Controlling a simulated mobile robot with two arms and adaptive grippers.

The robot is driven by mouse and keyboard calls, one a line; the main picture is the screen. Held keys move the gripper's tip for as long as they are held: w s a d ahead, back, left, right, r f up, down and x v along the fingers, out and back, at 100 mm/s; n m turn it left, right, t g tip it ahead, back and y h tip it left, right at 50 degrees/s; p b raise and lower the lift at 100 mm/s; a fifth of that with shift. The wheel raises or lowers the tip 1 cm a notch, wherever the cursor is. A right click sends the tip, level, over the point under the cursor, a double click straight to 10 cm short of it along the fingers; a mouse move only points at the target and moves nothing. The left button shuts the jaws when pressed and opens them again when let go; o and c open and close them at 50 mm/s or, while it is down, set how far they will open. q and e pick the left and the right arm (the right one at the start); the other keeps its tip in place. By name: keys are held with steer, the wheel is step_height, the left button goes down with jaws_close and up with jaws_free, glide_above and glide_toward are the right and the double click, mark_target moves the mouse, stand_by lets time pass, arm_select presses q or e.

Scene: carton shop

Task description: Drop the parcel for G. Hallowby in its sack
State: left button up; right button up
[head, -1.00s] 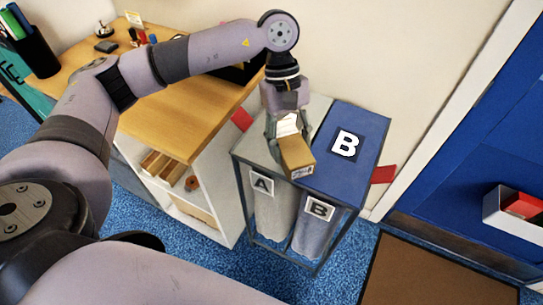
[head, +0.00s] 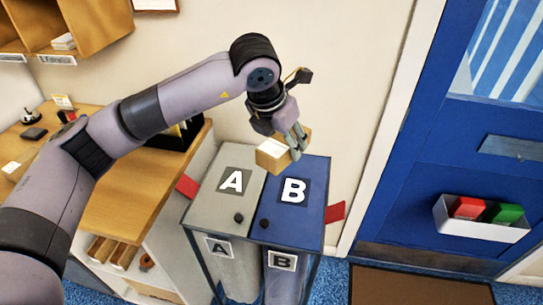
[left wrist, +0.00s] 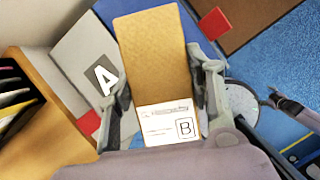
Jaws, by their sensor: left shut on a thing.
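My left gripper (head: 294,146) is shut on a small brown carton parcel (head: 271,154) and holds it above the back of the two sack lids. In the left wrist view the parcel (left wrist: 152,55) sits between the fingers, with a white label (left wrist: 167,123) marked with a boxed B; its name line is too small to read. The grey lid A (head: 217,196) and blue lid B (head: 305,214) look closed, each with a black knob at its front. Below them hang sack A (head: 236,277) and sack B (head: 286,286). My right gripper is not in view.
A wooden counter (head: 127,205) stands left of the sack stand. Red flaps (head: 335,211) stick out at the stand's sides. A blue door (head: 440,170) with a white tray (head: 478,229) is at the right. A brown mat (head: 420,287) lies before it.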

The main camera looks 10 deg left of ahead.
arm_select(q)
steer(key=n, duration=0.1)
steer(key=w+d+r+n+y, duration=0.1)
steer(key=shift+w+r+n, duration=0.2)
steer(key=shift+r+n, duration=0.1)
steer(key=shift+n, duration=0.1)
steer(key=shift+w+f, duration=0.5)
steer(key=shift+w, duration=0.3)
steer(key=shift+w+f, duration=0.5)
steer(key=shift+w, duration=0.35)
steer(key=shift+w+f, duration=0.5)
steer(key=shift+w, duration=0.3)
